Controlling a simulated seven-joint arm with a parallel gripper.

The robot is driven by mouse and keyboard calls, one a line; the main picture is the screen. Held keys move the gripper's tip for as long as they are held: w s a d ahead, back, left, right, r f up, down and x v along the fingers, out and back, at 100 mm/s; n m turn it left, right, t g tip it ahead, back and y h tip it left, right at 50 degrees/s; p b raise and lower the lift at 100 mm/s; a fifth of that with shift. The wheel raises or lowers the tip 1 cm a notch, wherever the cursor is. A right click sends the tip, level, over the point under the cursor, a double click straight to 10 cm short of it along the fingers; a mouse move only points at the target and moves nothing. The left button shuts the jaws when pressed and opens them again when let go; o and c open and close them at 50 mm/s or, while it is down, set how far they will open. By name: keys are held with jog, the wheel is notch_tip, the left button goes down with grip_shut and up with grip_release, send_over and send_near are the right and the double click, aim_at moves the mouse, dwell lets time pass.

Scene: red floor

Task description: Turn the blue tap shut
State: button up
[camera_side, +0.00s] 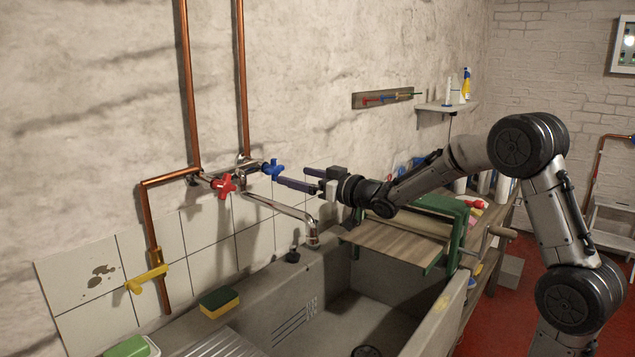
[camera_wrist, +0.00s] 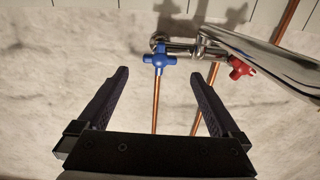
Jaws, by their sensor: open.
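The blue tap (camera_side: 272,169) is a cross-shaped handle on the wall-mounted mixer, to the right of the red tap (camera_side: 222,184). My gripper (camera_side: 296,178) is open and empty, just to the right of the blue tap in the side view, with its fingers pointing at it. In the wrist view the blue tap (camera_wrist: 159,60) lies ahead of and between the two open fingers (camera_wrist: 160,80), apart from both. The red tap also shows in the wrist view (camera_wrist: 240,68), right of the right finger. How far the fingertips are from the blue tap is hard to tell.
The chrome spout (camera_side: 285,208) reaches out below the taps, over the stone sink (camera_side: 310,280). Copper pipes (camera_side: 188,85) run up the wall. A yellow lever valve (camera_side: 147,278) and a sponge (camera_side: 219,302) are at left. A green-framed wooden device (camera_side: 405,238) stands beyond the sink.

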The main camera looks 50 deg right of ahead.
jog(key=s, duration=0.5)
jog(key=shift+s, duration=0.15)
jog(key=s+a+r, duration=0.9)
jog(key=a, duration=0.1)
jog(key=s+a+f+g, duration=0.2)
jog(key=s+f+g, duration=1)
jog(key=s+f, duration=0.8)
jog(key=s, duration=0.3)
jog(key=shift+s+a, duration=0.25)
jog(key=shift+r, duration=0.1)
